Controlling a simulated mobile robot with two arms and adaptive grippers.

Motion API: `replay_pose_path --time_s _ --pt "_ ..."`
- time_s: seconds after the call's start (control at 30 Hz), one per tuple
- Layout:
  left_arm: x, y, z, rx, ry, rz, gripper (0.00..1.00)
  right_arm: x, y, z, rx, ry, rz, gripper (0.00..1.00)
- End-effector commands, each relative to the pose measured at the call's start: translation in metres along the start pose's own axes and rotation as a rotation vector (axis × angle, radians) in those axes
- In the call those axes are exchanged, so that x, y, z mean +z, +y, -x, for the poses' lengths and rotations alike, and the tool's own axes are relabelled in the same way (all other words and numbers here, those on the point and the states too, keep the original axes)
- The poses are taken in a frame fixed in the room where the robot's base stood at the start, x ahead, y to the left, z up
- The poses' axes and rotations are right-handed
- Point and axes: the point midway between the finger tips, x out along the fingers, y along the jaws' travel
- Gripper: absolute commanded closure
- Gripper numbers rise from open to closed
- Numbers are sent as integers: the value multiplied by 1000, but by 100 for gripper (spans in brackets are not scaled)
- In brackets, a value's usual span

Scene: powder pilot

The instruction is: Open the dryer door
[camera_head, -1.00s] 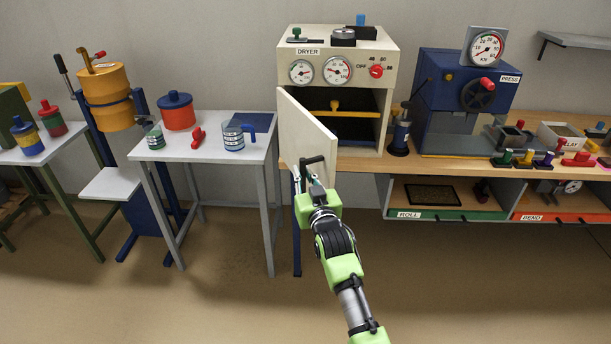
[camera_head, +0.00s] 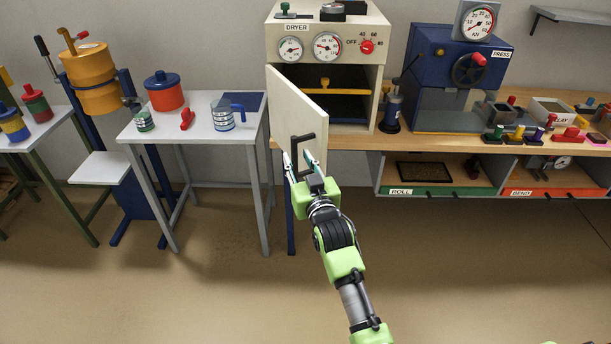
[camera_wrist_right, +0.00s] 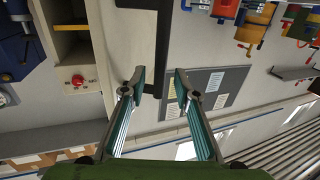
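The dryer (camera_head: 375,75) is a cream box with dials and a red knob, standing on the wooden bench. Its cream door (camera_head: 290,115) stands swung well out from the front, hinged at the left, and the inside shows. The black door handle (camera_head: 302,139) is on the door's face; it also shows as a dark bar in the right wrist view (camera_wrist_right: 163,40). My right gripper (camera_head: 303,162) is at the handle with its fingers spread. In the right wrist view the fingertips (camera_wrist_right: 157,82) are apart, with the bar's end between them and no clear contact.
A small grey table (camera_head: 150,128) with a red pot (camera_head: 165,95) and a jug (camera_head: 223,118) stands left of the door. The blue press (camera_head: 440,75) is to the right. Open shelves (camera_head: 440,190) hang under the bench. The floor in front is clear.

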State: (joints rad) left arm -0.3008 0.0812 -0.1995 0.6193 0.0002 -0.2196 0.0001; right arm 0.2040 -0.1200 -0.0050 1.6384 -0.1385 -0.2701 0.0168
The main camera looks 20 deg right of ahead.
Motion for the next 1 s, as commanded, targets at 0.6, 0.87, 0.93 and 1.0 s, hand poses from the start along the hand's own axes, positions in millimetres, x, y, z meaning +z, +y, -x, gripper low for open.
replay_pose_path --time_s 0.6,0.87,0.93,1.0 --pt "-1 1 0 1 1 0 60 0 0 80 0 0 0 72" --pt "-2 1 0 1 2 0 60 0 0 80 0 0 -1 82" --pt "-1 1 -1 1 2 0 60 4 3 79 0 -7 -11 100" --pt "-2 1 -3 1 2 -1 60 14 10 79 -2 -25 -44 100"
